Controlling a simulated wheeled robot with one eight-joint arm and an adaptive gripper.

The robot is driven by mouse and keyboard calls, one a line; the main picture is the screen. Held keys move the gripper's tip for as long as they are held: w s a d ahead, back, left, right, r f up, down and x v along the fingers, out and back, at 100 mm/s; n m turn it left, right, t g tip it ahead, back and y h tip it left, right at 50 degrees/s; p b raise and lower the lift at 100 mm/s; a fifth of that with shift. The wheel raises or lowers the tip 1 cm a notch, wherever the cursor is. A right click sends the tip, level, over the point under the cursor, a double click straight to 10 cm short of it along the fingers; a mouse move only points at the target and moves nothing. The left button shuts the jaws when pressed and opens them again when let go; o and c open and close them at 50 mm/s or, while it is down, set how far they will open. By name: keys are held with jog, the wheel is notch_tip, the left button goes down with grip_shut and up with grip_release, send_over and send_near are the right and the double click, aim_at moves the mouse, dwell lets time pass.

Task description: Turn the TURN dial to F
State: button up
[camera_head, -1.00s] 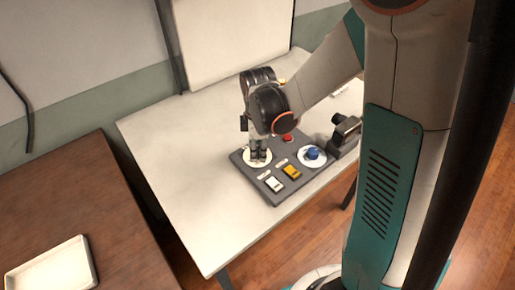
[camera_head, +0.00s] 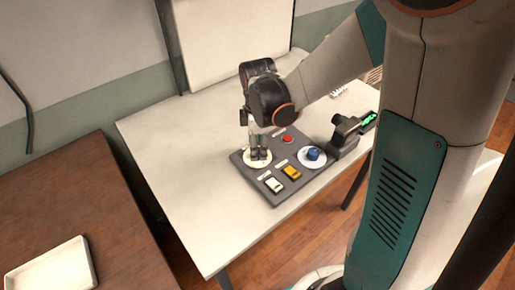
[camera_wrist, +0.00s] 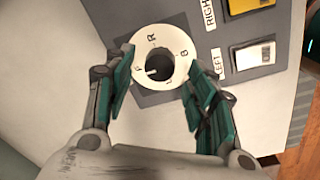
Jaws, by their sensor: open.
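The dial under my gripper is a white disc (camera_wrist: 177,42) with a dark centre knob (camera_wrist: 159,67). Letters ring it; R is at the top and B at the right, and the left one looks like F. A pale mark on the knob points left, toward that letter. In the head view the disc (camera_head: 246,161) lies at the left of a grey panel (camera_head: 265,147), partly hidden by my gripper (camera_head: 259,153). In the wrist view my gripper (camera_wrist: 160,64) is open, its teal-padded fingers on either side of the dial. I cannot tell whether they touch the knob.
The panel also bears a white switch (camera_head: 274,185), a yellow switch (camera_head: 291,173), a red button (camera_head: 288,139) and a blue knob (camera_head: 313,154). A dark device (camera_head: 345,136) with a green display (camera_head: 369,121) stands right of it. The white table (camera_head: 180,150) is clear at left.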

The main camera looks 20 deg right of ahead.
aim_at(258, 153)
notch_tip(258, 153, up, 10)
jog(key=shift+s+f, duration=0.2)
jog(key=shift+s, duration=0.1)
jog(key=shift+s+a, duration=0.1)
dwell(0.3)
jog(key=s+r+m+t, duration=0.2)
jog(key=s+m+t, duration=0.1)
jog(key=s+m, duration=0.4)
jog(key=s+r+m+t, duration=0.3)
jog(key=s+m, duration=0.4)
jog(key=shift+r+m+t, duration=0.3)
jog(key=shift+r+m, duration=0.05)
jog(key=shift+m, duration=0.05)
dwell(0.6)
